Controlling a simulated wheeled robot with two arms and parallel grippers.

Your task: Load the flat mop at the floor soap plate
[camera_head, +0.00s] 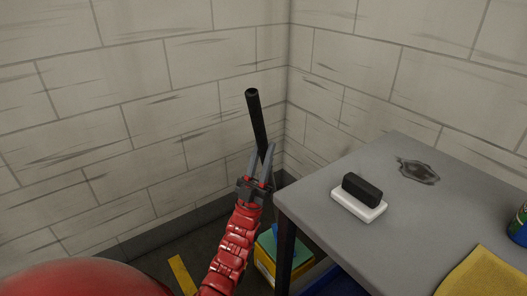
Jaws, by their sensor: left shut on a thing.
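My left gripper (265,158) is shut on a black handle (257,118), near the corner of the two walls. The handle stands up from the jaws, tilted slightly to the left, with its top end free. Its lower part is hidden behind my gripper and arm, so no mop head shows. On the floor by the table leg is a yellow item with a teal top (268,243), partly covered by my arm and the table. I cannot tell whether it is the soap plate. My right gripper is out of view.
A grey table (320,200) fills the right side. On it are a black-and-white block (361,196), a dark stain (417,171), a yellow cloth (482,275) and a green-and-blue can (520,228) at the edge. A yellow strip (182,275) marks the dark floor.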

